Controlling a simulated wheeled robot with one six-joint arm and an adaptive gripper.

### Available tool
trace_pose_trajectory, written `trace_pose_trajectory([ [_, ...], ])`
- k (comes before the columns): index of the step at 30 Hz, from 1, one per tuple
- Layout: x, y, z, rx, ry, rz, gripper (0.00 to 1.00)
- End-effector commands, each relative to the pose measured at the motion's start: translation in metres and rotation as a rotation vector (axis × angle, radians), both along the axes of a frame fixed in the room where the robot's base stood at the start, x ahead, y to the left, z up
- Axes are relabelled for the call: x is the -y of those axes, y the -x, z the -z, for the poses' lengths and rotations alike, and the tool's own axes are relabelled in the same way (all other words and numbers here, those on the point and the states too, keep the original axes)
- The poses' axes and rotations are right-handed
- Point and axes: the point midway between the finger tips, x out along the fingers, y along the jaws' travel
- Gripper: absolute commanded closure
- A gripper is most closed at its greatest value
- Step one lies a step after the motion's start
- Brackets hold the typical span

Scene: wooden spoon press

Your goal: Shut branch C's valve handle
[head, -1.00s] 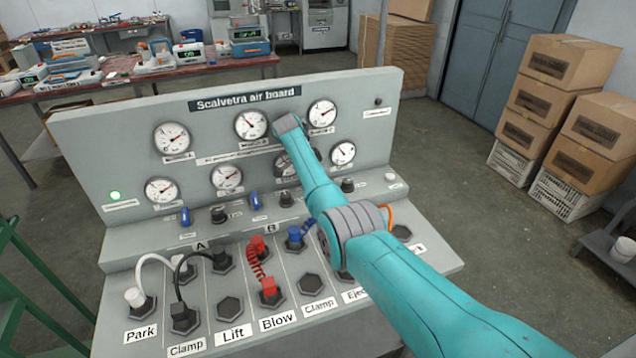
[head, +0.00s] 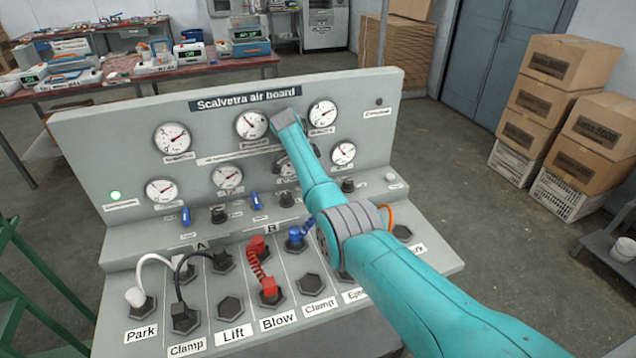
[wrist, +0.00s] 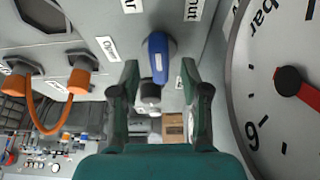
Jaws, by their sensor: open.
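In the wrist view a blue valve handle (wrist: 158,57) stands out from the grey panel, just beyond and between my fingertips. Its long axis runs up and down in that picture. A label reading "Open" (wrist: 108,48) is to its left and one ending in "hut" (wrist: 193,10) is above right. My gripper (wrist: 158,84) is open, one finger on each side, and I see no contact. In the head view my teal arm hides the gripper and this handle. Two other blue handles, the left one (head: 185,217) and the middle one (head: 256,200), show on the ledge.
A large gauge (wrist: 290,85) fills the right of the wrist view, close to my right finger. An orange hose (wrist: 45,125) with plugs is at left. Black knobs, a red hose (head: 262,270) and white and black hoses crowd the board (head: 130,180) in the head view.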

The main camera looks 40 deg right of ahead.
Motion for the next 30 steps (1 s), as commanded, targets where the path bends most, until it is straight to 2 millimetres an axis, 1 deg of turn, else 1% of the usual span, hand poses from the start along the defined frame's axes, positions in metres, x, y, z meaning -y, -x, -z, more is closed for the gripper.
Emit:
trace_pose_trajectory([
  [1,-0.003,-0.002,-0.009,0.003,0.001,-0.001,0.54],
  [9,-0.024,-0.008,-0.058,0.002,0.001,-0.002,0.54],
  [12,-0.029,-0.009,-0.073,0.003,0.001,-0.001,0.54],
  [15,-0.034,-0.011,-0.085,0.001,0.0,0.0,0.54],
  [18,-0.037,-0.011,-0.092,0.001,0.0,0.0,0.54],
  [21,-0.039,-0.012,-0.096,0.0,0.0,-0.001,0.54],
  [30,-0.039,-0.012,-0.096,0.0,0.0,-0.001,0.54],
])
